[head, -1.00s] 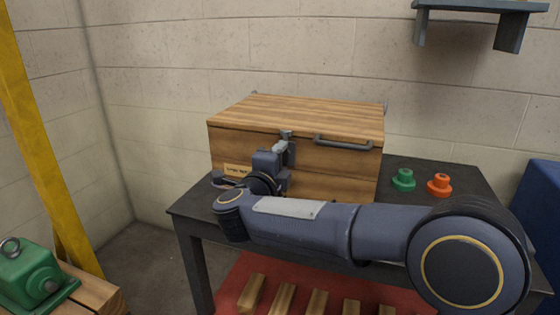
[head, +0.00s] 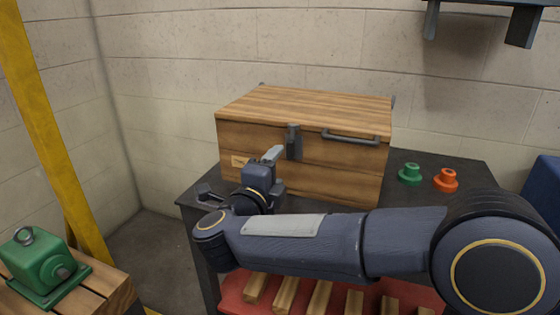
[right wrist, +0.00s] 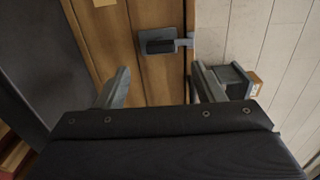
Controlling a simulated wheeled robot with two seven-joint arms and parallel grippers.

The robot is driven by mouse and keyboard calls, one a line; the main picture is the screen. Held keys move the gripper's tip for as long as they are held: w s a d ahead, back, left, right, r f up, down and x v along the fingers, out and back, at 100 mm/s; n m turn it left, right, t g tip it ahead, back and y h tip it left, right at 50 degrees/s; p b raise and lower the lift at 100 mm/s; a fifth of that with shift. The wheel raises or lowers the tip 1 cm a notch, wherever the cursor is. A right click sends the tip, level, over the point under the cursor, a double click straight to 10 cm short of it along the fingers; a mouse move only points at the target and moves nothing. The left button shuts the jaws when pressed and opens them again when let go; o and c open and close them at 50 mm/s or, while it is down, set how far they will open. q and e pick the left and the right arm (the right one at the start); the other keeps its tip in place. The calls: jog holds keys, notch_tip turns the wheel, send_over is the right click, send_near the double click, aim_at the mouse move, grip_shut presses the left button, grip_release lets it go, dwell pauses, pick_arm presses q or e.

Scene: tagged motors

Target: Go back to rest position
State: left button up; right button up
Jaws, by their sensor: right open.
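My right gripper (head: 272,156) is in front of the wooden chest (head: 345,170), near its front latch (head: 293,142). In the right wrist view its two fingers (right wrist: 160,90) stand apart with nothing between them. The latch (right wrist: 160,46) shows beyond the fingertips there, with a visible gap. The chest's lid is down. My right arm crosses the head view from the right, in front of the table. My left gripper is not in view.
The chest stands on a dark table (head: 460,170). A green knobbed part (head: 410,175) and an orange one (head: 446,181) stand right of it. A green motor (head: 40,265) sits on a wooden pallet (head: 118,290) at left. A yellow post (head: 45,130) rises behind it. A shelf (head: 480,8) hangs upper right.

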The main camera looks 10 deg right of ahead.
dwell(0.3)
jog(key=s+d+r+n+t+y, duration=0.2)
jog(key=d+n+t+y, duration=0.15)
jog(key=n+y, duration=0.75)
jog(key=s+d+f+n+g+y, duration=0.15)
jog(key=s+f+n+g, duration=0.45)
jog(key=s+f, duration=0.65)
jog(key=s+d+f+n+g+y, duration=0.1)
jog(key=s+d+f+n+g, duration=0.2)
jog(key=s+f+n+g, duration=0.85)
notch_tip(320, 180, up, 35)
jog(key=s+m+t+p, duration=0.3)
jog(key=m+t+p, duration=0.1)
jog(key=p, duration=2.8)
jog(key=shift+m+t, duration=0.3)
jog(key=shift+m, duration=0.25)
jog(key=shift+f, duration=0.1)
